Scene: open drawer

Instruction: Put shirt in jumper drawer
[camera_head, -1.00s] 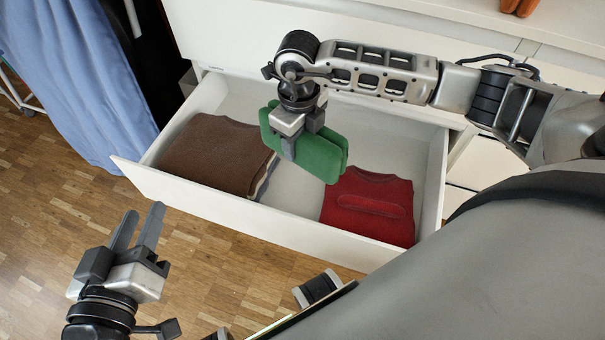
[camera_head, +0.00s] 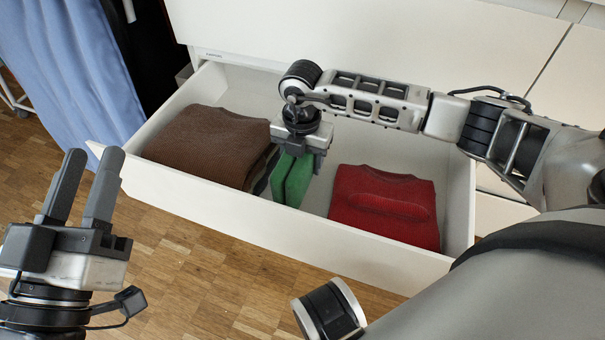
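The green folded shirt (camera_head: 293,182) hangs upright, narrow side toward me, under my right gripper (camera_head: 294,158). It is inside the open white drawer (camera_head: 240,217), in the gap between a folded brown jumper (camera_head: 205,148) and a folded red jumper (camera_head: 384,205). The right gripper looks shut on the shirt's upper part; its fingertips are mostly hidden. I cannot tell whether the shirt touches the drawer floor. My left gripper (camera_head: 94,157) is open and empty, its fingers pointing up, in front of the drawer's left end.
The white cabinet front (camera_head: 370,40) rises behind the drawer. A blue cloth (camera_head: 75,70) hangs at the left beside a dark garment (camera_head: 150,60). The wooden floor (camera_head: 190,265) is clear in front of the drawer.

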